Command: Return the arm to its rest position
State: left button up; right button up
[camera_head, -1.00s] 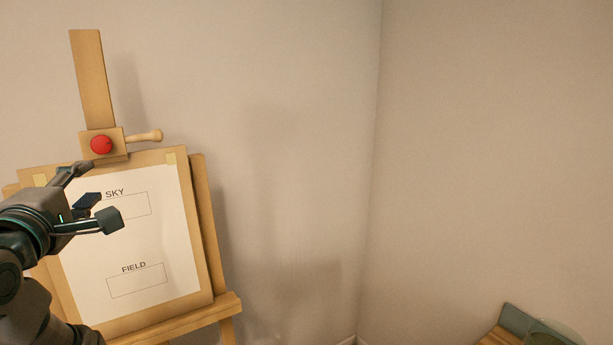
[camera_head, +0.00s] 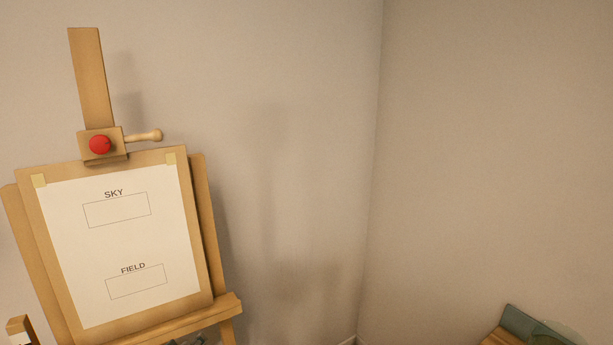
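No whole gripper shows in the head view. A small dark piece, likely the tip of my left gripper (camera_head: 188,341), peeks in at the bottom edge below the easel ledge. Whether it is open or shut is hidden. My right gripper is out of view. The wooden easel (camera_head: 203,230) stands at the left, holding a board with a white sheet (camera_head: 165,240). The sheet carries the words SKY and FIELD, each above an empty outlined box.
A red knob (camera_head: 100,145) and a wooden handle (camera_head: 146,135) sit at the easel top. A wooden piece (camera_head: 18,326) is cut off at bottom left. A greenish box-like object (camera_head: 522,321) is at bottom right. The space before the wall is clear.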

pick_arm(q)
jog(key=s+d+f+m+g, duration=0.1)
jog(key=s+f+m+g, duration=0.1)
jog(key=s+f, duration=0.45)
jog(key=s+d+f+m+g, duration=0.15)
jog(key=s+f, duration=0.25)
jog(key=f, duration=0.6)
jog(key=s+d+f+m+g, duration=0.1)
jog(key=s+f+m, duration=0.2)
jog(key=s+f, duration=0.35)
jog(key=s+d+f+m+g+h, duration=0.1)
jog(key=s+f+m+g, duration=0.1)
jog(key=s+f, duration=0.45)
jog(key=s+d+f+m+g, duration=0.2)
jog(key=s+f, duration=0.2)
jog(key=s, duration=0.6)
notch_tip(320, 180, down, 23)
jog(key=s, duration=0.1)
jog(key=s+a+f+g, duration=0.1)
jog(key=s+a+f, duration=0.1)
jog(key=s+f, duration=1.2)
notch_tip(320, 180, down, 3)
jog(key=shift+a+f+g, duration=0.1)
jog(key=shift+a+g, duration=0.25)
jog(key=shift+s+m, duration=0.1)
jog(key=shift+m, duration=0.15)
